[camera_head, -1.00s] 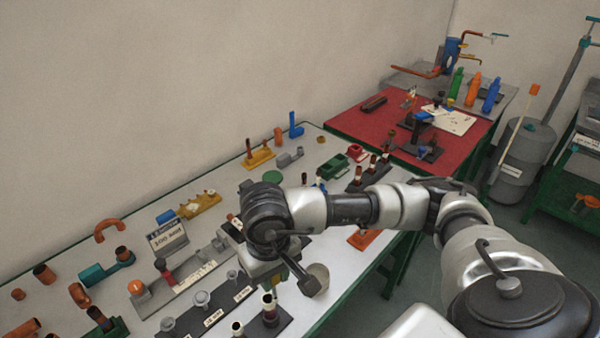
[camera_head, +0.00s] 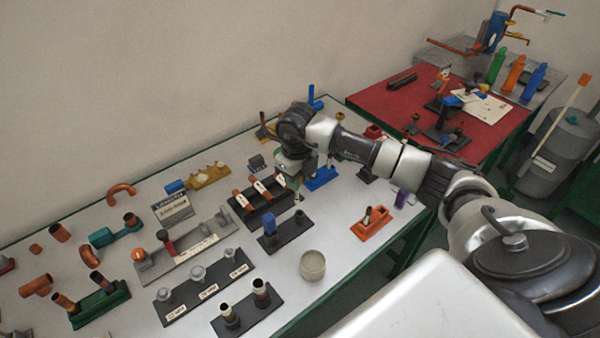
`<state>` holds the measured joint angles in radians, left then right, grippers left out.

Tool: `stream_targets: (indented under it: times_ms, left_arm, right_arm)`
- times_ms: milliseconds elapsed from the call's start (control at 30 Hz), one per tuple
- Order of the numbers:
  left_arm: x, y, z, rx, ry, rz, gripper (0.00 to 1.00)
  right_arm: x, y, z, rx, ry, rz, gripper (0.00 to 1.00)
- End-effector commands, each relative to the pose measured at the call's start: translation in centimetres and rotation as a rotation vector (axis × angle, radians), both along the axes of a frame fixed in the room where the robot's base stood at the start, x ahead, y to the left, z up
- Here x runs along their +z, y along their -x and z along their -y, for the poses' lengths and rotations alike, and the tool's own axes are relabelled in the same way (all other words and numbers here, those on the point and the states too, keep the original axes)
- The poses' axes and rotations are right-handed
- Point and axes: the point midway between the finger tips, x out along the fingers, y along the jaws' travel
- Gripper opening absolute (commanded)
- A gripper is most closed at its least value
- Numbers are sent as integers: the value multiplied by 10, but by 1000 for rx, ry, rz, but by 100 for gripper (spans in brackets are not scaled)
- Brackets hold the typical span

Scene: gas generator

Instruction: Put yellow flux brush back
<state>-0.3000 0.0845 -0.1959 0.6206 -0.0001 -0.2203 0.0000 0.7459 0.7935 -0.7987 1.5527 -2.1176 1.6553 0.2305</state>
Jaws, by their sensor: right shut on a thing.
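My right gripper (camera_head: 292,172) is at the end of the arm that comes in from the right. I cannot make out the yellow flux brush in this view. A blue holder (camera_head: 322,181) stands just right of the gripper. My left gripper is not in view.
A black base with a blue block (camera_head: 270,240), a round pale jar (camera_head: 312,265) and an orange holder (camera_head: 369,229) stand towards the front. A yellow holder (camera_head: 205,177) is left of the gripper.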

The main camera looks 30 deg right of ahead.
Motion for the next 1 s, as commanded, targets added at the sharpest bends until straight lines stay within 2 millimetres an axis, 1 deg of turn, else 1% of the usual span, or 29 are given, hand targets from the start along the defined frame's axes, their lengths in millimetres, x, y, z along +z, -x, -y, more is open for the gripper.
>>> stream_targets:
  times_ms: [33,100,200,500,633,767,1000]
  left_arm:
    - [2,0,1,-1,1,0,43]
    - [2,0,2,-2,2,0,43]
    - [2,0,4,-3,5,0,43]
    - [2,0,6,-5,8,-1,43]
    - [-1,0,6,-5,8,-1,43]
    - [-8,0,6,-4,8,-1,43]
    - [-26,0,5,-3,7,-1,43]
  right_arm:
    - [-1,-2,4,-69,0,-3,8]
    - [-2,-3,8,-143,0,-4,8]
    - [-4,-5,11,-198,1,-6,8]
    - [-4,-5,12,-207,1,-5,8]
    - [-5,-5,12,-207,1,-5,8]
    - [-13,-5,11,-206,1,-6,8]
    - [-36,-5,11,-206,1,-6,8]
